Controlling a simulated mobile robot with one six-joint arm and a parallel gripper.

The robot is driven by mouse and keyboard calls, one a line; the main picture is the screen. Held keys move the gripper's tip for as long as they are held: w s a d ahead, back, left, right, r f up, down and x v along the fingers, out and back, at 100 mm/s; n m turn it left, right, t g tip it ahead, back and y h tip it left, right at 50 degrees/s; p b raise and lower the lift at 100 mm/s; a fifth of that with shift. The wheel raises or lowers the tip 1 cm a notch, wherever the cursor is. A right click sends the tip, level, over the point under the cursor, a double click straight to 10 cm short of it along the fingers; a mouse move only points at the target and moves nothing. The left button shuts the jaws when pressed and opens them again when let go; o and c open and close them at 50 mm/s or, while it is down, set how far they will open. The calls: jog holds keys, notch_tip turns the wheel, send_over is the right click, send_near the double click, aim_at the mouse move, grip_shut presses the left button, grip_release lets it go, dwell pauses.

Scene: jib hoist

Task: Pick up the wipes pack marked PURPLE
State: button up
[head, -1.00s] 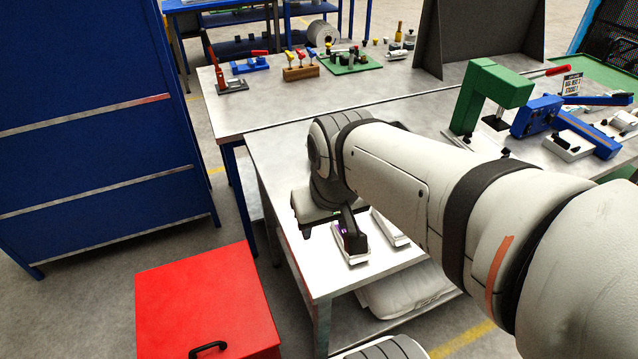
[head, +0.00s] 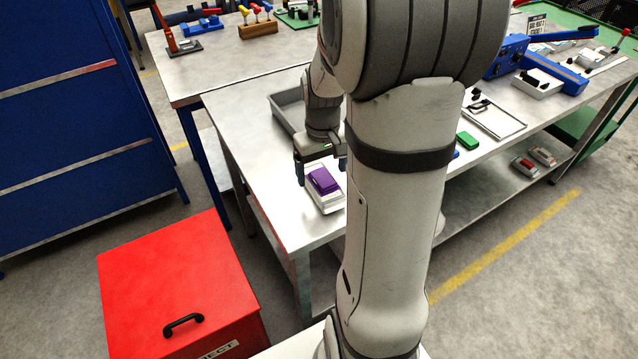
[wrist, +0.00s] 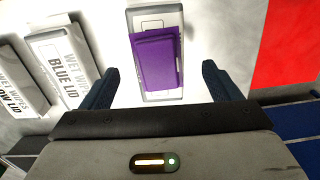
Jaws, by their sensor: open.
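The wipes pack with a purple lid (head: 323,181) lies on the near left end of the metal workbench. In the wrist view the purple-lidded pack (wrist: 157,58) lies ahead of the fingertips, roughly centred between them; its printed marking is not readable. My gripper (head: 319,170) is open and empty, just behind the pack in the head view. In the wrist view both fingers (wrist: 162,80) stand apart, with the pack not between the jaws. A white pack marked BLUE LID (wrist: 62,62) lies to its left, and another white wipes pack (wrist: 18,85) lies farther left.
A grey tray (head: 284,112) stands on the bench behind my gripper. A red box with a black handle (head: 180,290) stands on the floor at left. A green item (head: 467,140) and a clipboard-like tray (head: 495,119) lie to the right. My arm hides part of the bench.

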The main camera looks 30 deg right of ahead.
aim_at(323, 176)
notch_tip(323, 176, down, 5)
jog(key=shift+r, duration=0.1)
jog(key=shift+d, duration=0.1)
jog(key=c, duration=1.1)
